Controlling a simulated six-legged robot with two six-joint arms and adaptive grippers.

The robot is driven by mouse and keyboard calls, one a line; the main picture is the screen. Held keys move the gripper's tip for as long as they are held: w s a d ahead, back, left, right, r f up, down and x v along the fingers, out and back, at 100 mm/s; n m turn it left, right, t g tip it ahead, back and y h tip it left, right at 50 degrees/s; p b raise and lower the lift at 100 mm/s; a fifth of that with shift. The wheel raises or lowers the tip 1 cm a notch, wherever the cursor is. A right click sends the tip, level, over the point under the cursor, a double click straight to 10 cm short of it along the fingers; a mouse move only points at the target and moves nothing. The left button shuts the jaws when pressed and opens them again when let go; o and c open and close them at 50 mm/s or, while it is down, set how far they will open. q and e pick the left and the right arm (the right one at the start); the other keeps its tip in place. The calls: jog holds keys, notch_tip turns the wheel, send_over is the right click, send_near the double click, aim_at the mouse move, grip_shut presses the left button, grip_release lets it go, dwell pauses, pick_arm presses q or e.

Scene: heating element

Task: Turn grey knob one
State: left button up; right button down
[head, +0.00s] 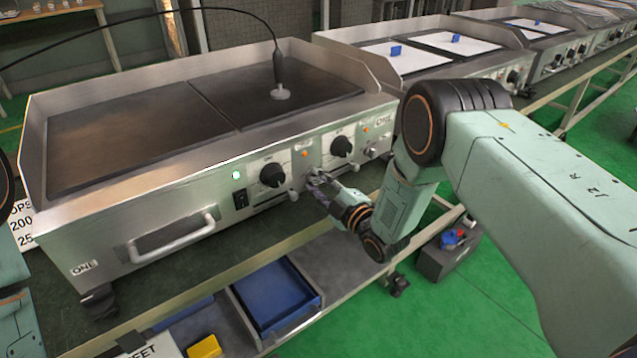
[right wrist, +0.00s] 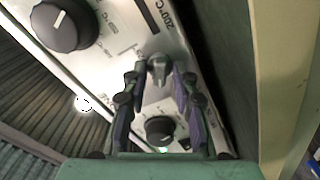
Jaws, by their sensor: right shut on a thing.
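The steel griddle labelled ONE (head: 95,215) stands on the bench in the head view, with two black dials (head: 272,175) and small grey knobs on its front panel. My right gripper (head: 316,180) is at the panel, between and below the black dials. In the right wrist view, the fingers of my right gripper (right wrist: 155,88) are shut on a small grey knob (right wrist: 158,66). One black dial (right wrist: 66,25) is at upper left there, and another (right wrist: 160,129) shows below, between the fingers. The fingertips partly hide the knob's sides. My left gripper is out of view.
A probe on a black cable (head: 280,92) stands on the griddle's dark plate. A pull handle (head: 170,240) juts from the front. Below are a blue tray (head: 275,295) and a yellow item (head: 204,347). More griddles (head: 425,55) line the bench behind.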

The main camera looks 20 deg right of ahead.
dwell(0.3)
jog(key=c, duration=1.4)
grip_release()
jog(key=shift+o, duration=0.2)
jog(key=v, duration=1.2)
